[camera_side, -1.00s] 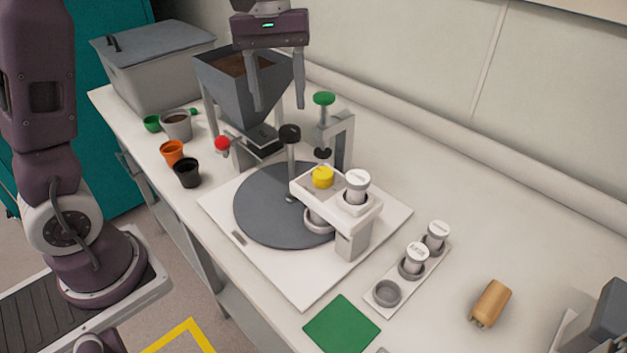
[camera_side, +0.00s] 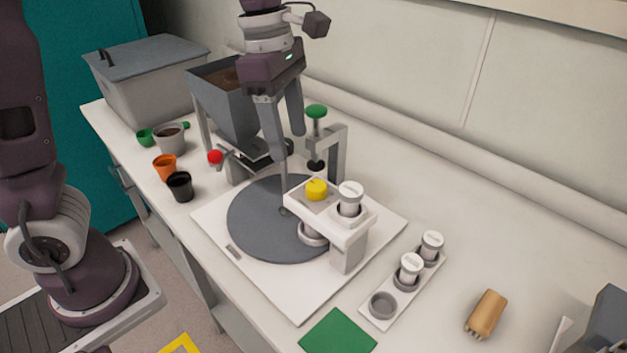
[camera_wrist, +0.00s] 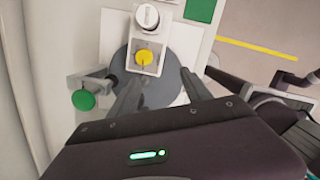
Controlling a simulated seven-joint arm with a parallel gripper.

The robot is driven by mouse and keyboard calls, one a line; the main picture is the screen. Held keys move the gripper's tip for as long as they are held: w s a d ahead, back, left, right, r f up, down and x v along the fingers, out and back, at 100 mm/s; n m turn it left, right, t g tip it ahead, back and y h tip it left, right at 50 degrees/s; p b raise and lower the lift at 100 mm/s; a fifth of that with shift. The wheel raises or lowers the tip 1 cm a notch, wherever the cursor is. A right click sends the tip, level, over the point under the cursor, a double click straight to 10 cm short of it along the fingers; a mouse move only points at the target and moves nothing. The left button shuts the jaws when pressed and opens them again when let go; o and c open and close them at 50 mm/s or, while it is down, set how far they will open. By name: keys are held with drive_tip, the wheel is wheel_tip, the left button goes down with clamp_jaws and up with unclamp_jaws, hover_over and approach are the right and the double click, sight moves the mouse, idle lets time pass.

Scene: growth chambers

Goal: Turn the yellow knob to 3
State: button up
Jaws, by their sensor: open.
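The yellow knob (camera_side: 316,189) sits on top of a white bracket (camera_side: 330,215) that reaches over the grey turntable disc (camera_side: 262,225). A white-capped canister (camera_side: 350,197) stands in the bracket beside it. In the wrist view the yellow knob (camera_wrist: 144,57) shows ahead of my fingers, with the canister (camera_wrist: 146,17) beyond it. No numbers on the knob can be read. My gripper (camera_side: 290,150) is open and empty, above and behind the knob, pointing down. In the wrist view its two fingers (camera_wrist: 154,85) are spread, and neither touches the knob.
A green-topped press (camera_side: 317,111) stands just behind the bracket, close to my gripper. The hopper (camera_side: 225,95) and a red-knobbed lever (camera_side: 215,157) are to the left. A rack (camera_side: 382,306) with white-capped canisters and a green mat (camera_side: 338,332) lie in front. The table at right is mostly clear.

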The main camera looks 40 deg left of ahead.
sight(316, 184)
drive_tip(key=w+f+n, duration=0.1)
drive_tip(key=n, duration=0.1)
drive_tip(key=w+d+f+n, duration=0.1)
drive_tip(key=w+f+n, duration=0.1)
drive_tip(key=w+f+n+g+y, duration=0.1)
drive_tip(key=n, duration=0.1)
drive_tip(key=shift+w+d+f, duration=0.15)
drive_tip(key=shift+w+f, duration=0.05)
drive_tip(key=shift+w, duration=0.15)
wheel_tip(316, 184, down, 7)
drive_tip(key=shift+s+d, duration=0.1)
drive_tip(key=shift+d, duration=0.05)
clamp_jaws()
